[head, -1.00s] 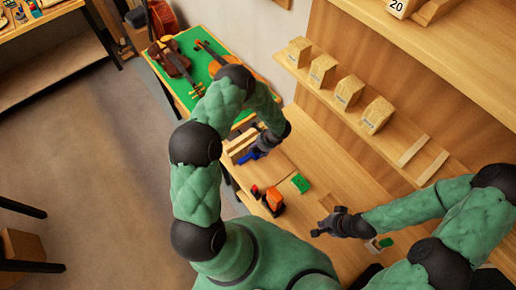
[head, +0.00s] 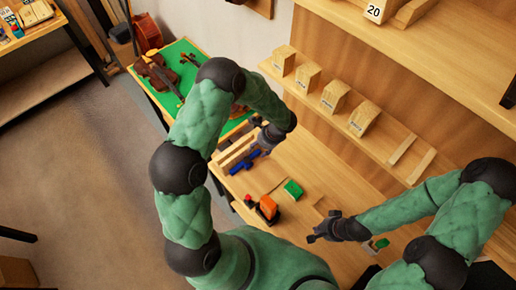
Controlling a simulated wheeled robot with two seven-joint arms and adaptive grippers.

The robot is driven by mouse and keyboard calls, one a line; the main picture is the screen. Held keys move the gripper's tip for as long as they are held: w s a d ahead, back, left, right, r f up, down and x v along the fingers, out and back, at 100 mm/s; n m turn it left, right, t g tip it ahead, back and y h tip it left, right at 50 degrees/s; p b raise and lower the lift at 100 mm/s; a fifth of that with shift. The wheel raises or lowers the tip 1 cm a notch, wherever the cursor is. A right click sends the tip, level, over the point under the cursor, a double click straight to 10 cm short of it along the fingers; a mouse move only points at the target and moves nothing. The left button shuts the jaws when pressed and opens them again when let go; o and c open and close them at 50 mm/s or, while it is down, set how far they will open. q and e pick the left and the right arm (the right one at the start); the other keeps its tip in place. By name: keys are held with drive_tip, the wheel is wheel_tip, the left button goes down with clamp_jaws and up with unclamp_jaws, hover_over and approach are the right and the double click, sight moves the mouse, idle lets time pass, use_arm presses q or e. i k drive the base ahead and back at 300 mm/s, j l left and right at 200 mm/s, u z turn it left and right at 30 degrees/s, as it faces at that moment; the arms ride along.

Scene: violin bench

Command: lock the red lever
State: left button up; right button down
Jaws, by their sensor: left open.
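A small red part (head: 248,198), which looks like the red lever, sits on the left of a dark fixture beside an orange block (head: 268,206) near the bench's front edge. Its exact position, up or down, is too small to tell. My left gripper (head: 258,149) is open above the bench, beyond the red part and close to a blue tool (head: 242,164). Whether it touches the blue tool cannot be told. My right gripper (head: 316,232) is over the bench, to the right of the orange block and apart from it. Its fingers are too small to read.
A green block (head: 293,189) lies on the wooden bench (head: 325,180) behind the orange block. A small green-topped item (head: 381,243) is by my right forearm. A shelf (head: 377,140) with several wooden blocks runs behind. Violins lie on a green mat (head: 197,48) at the far end.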

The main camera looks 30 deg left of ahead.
sight(247, 198)
drive_tip(key=k, duration=1)
